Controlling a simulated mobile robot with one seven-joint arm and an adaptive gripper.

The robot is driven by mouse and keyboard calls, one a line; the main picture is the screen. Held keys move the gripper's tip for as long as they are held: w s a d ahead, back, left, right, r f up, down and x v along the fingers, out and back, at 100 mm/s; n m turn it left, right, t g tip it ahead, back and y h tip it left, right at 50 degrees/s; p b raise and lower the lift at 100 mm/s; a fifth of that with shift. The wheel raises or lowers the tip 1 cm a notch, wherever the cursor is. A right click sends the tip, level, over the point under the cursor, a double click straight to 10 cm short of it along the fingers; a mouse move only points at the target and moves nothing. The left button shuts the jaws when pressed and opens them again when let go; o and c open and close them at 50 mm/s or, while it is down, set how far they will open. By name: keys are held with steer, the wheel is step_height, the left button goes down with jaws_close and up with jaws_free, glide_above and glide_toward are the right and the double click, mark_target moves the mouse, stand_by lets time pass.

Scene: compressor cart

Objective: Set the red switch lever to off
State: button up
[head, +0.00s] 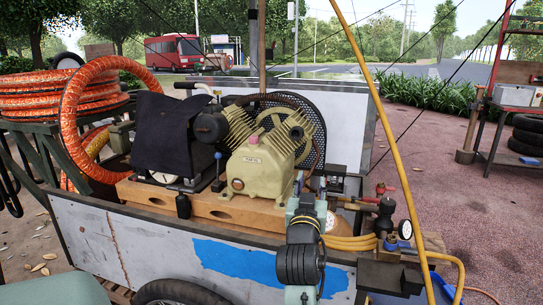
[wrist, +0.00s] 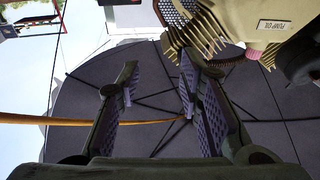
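My gripper (wrist: 158,78) is open and empty in the wrist view, its two padded fingers well apart. In the head view my arm rises at the bottom centre, and my gripper (head: 306,203) is in front of the right end of the beige compressor pump (head: 262,165). The pump also shows at the top right of the wrist view (wrist: 235,22), beside the fingers. I cannot make out the red switch lever with certainty. A small red handle (head: 383,189) shows on the fittings right of the pump. No red lever shows between the fingers.
The cart (head: 100,235) carries an orange hose coil (head: 62,92), a black-covered block (head: 175,135) and a blue-knobbed lever (head: 218,157). A yellow pole (head: 398,150) slants at right. A gauge (head: 405,229) stands beside it. A dark ribbed canopy (wrist: 110,65) fills the wrist background.

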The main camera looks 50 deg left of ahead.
steer(key=s+r+n+g+y+b, duration=0.1)
steer(key=s+r+n+y, duration=0.3)
steer(key=s+r+y, duration=0.4)
steer(key=shift+s+d+r+y+b, duration=0.3)
steer(key=shift+s+r+y, duration=0.1)
steer(key=shift+s+r, duration=1.95)
steer(key=shift+s+f, duration=0.2)
steer(key=shift+s, duration=0.05)
